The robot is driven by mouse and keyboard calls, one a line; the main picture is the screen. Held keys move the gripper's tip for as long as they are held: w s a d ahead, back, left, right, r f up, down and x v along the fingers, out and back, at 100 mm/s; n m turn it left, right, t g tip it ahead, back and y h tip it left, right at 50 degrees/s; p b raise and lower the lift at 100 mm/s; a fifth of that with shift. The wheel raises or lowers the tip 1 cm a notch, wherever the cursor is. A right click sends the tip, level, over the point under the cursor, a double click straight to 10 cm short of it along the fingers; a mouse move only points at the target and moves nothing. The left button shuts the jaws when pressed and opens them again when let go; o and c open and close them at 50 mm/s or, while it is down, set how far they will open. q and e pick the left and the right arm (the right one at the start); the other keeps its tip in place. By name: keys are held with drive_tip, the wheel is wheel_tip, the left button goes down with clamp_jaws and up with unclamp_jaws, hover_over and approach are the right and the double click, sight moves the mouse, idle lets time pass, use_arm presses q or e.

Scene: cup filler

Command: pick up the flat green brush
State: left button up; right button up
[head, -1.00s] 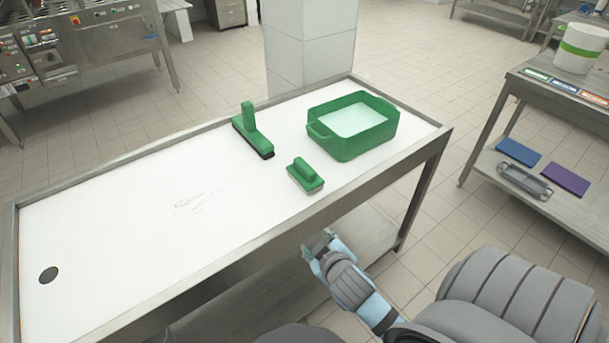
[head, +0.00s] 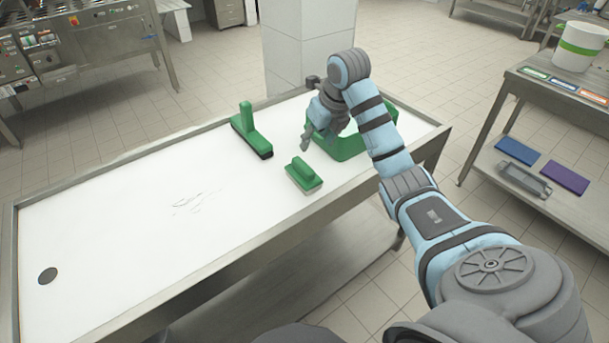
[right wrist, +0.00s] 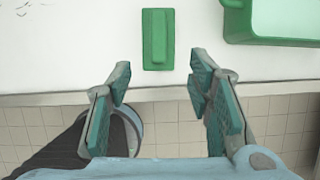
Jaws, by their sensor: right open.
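The flat green brush (head: 303,175), a small block with a raised handle, lies on the white table near its front edge. It also shows in the right wrist view (right wrist: 158,40), top centre, just beyond the fingertips and lined up between them. My right gripper (head: 320,138) is open and empty above the table, a little behind the brush in the head view and in front of the green tub. Its two teal-padded fingers (right wrist: 158,82) are spread wide in the right wrist view and do not touch the brush. My left gripper is not in view.
A taller green brush (head: 252,134) with an upright handle stands on the table left of the flat one. A green tub (head: 350,147) stands to the right, partly hidden by my arm.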

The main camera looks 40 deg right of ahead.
sight(304, 165)
drive_tip(key=b+x, duration=0.1)
drive_tip(key=x, duration=1.2)
drive_tip(key=shift+a, duration=0.1)
drive_tip(key=shift+r, duration=0.1)
clamp_jaws()
